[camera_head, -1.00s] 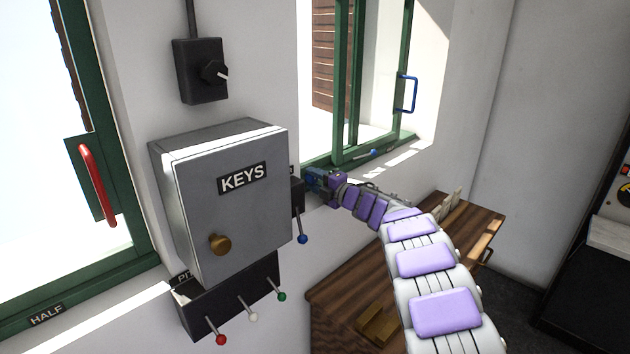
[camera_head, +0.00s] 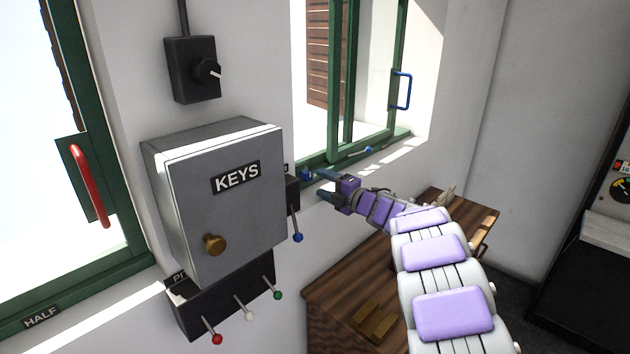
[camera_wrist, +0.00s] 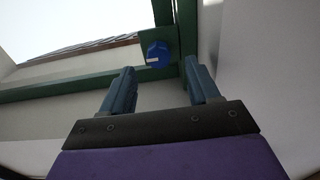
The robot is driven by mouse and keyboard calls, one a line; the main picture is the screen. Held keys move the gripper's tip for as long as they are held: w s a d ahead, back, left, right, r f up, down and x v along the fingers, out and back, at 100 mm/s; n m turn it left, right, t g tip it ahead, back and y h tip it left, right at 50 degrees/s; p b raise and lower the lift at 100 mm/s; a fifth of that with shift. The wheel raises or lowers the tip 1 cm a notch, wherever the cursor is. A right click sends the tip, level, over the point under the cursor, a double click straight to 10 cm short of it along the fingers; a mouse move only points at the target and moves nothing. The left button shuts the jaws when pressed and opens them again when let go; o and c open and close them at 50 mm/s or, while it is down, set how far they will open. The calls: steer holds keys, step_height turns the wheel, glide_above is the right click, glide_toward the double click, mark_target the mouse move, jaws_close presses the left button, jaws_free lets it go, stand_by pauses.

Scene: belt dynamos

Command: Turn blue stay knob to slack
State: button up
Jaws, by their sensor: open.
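The blue stay knob (camera_wrist: 157,54) sits on the green window frame and has a pale mark on its face. In the wrist view it lies ahead of and between my gripper's (camera_wrist: 160,82) two fingers, apart from both. In the head view the knob (camera_head: 306,174) is a small blue shape at the lower left of the green frame. My gripper (camera_head: 322,185) is open and empty, just right of the knob. The knob's exact angle and any slack label cannot be read.
A grey KEYS box (camera_head: 225,200) with a brass knob hangs left of my gripper. A blue-tipped lever (camera_head: 297,237) stands close below. The green window frame (camera_head: 342,110) rises behind, with a blue handle (camera_head: 402,90). A wooden desk (camera_head: 340,285) lies below my arm.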

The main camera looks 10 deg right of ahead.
steer(key=v, duration=1.1)
steer(key=shift+d+p, duration=0.15)
steer(key=shift+p, duration=0.25)
steer(key=shift+f, duration=0.1)
